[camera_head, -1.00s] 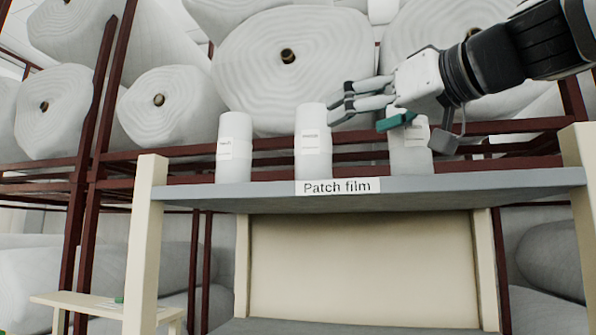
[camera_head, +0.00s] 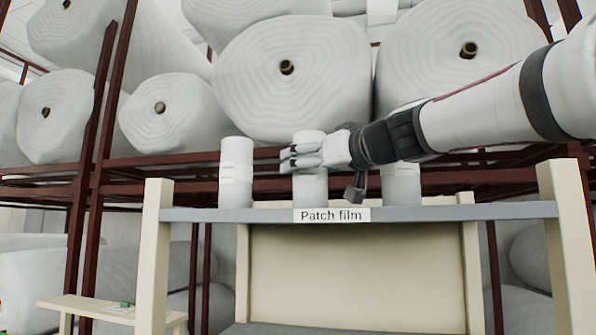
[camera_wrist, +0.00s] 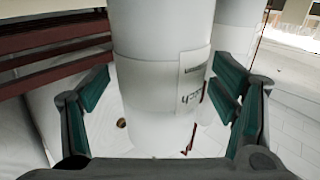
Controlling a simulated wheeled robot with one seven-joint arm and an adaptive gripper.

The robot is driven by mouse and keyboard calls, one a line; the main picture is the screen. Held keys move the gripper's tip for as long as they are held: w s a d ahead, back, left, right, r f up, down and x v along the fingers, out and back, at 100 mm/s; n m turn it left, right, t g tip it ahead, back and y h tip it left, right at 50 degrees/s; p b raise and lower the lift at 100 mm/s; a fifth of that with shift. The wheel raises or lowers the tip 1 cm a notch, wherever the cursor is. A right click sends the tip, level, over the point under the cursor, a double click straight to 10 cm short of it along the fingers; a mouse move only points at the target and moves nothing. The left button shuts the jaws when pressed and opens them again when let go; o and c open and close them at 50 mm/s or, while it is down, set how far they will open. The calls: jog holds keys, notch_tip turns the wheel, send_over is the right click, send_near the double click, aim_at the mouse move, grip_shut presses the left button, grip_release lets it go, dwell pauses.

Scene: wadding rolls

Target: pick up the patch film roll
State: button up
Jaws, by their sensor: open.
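Three white patch film rolls stand upright on a grey shelf (camera_head: 440,212) labelled "Patch film": a left roll (camera_head: 236,172), a middle roll (camera_head: 310,190) and a right roll (camera_head: 401,186). My gripper (camera_head: 292,158) is at the middle roll, in front of its upper part and partly hiding it. In the wrist view a white roll (camera_wrist: 155,45) with a printed label stands between the spread fingers of my gripper (camera_wrist: 160,100). The green pads are on either side of it, with a visible gap at the left. Whether the right pads touch it is unclear.
Large wadding rolls (camera_head: 290,100) lie on a dark red rack (camera_head: 100,150) behind the shelf. Cream posts (camera_head: 152,250) flank the shelf. A small low table (camera_head: 85,303) is at the lower left.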

jog(key=shift+w+a, duration=0.1)
jog(key=shift+w, duration=0.05)
jog(key=c, duration=1.6)
jog(key=shift+r, duration=0.2)
